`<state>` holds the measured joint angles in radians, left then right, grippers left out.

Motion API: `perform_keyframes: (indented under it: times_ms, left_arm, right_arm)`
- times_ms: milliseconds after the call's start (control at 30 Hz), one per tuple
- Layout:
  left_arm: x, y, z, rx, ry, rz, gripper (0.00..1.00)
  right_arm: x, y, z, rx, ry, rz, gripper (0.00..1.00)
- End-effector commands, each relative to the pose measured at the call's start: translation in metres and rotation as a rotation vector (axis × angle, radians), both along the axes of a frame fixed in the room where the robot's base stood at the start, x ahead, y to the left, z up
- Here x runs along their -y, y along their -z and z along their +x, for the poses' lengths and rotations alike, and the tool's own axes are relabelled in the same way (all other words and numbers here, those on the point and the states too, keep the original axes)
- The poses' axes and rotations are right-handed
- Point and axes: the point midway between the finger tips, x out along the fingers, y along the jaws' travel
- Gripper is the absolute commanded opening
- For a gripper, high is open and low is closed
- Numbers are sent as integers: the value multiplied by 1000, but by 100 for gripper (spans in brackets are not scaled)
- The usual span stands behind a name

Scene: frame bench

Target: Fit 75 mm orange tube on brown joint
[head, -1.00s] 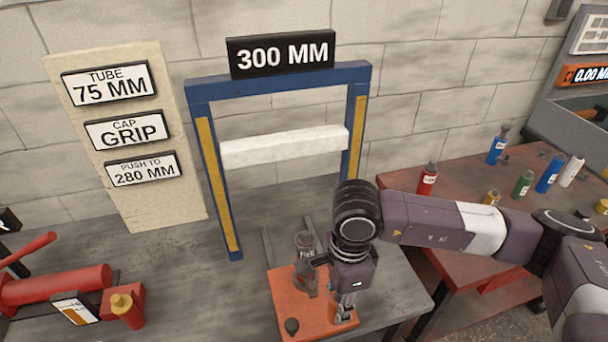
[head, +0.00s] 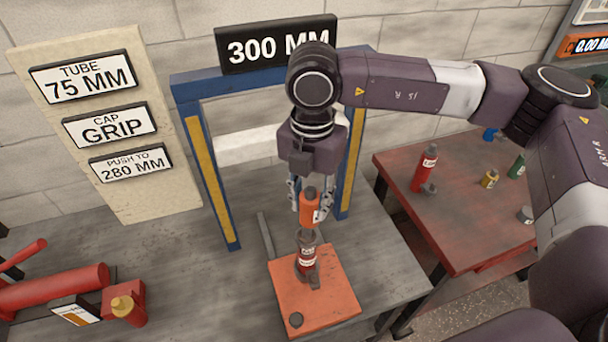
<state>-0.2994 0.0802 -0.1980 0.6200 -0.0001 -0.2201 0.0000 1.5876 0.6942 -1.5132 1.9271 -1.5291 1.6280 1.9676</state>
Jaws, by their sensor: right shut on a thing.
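An orange tube (head: 310,209) with a dark top and a pale label is upright between the fingers of my right gripper (head: 311,200), which is shut on it. The gripper points down, over the bench. Below the tube, a brownish-red joint (head: 306,262) with a grey top and a white label stands on an orange plate (head: 318,297). The tube's lower end is close above the joint's top; I cannot tell whether they touch. My left gripper is not in view.
A blue frame (head: 207,175) with yellow strips and a white crossbar stands behind. Red equipment (head: 60,288) lies at left. A red bottle (head: 424,168) and other bottles stand on the right table (head: 470,220).

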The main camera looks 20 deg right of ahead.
Motion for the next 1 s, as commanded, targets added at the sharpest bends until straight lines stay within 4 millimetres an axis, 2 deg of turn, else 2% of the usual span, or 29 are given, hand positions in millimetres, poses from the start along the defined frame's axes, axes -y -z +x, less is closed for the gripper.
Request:
perform_keyframes:
  times_ms: [100,300,733,900,1000]
  left_arm:
    - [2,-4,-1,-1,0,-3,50]
    - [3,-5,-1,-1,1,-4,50]
    - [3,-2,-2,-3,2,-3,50]
    - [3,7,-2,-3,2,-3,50]
    - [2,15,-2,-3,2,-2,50]
  right_arm:
    - [-1,-14,4,5,162,-4,0]
    - [-2,-21,5,5,279,-4,0]
    - [-2,-20,6,5,284,-4,0]
    - [-2,-18,6,4,284,-5,0]
    - [-2,-9,5,3,283,-6,0]
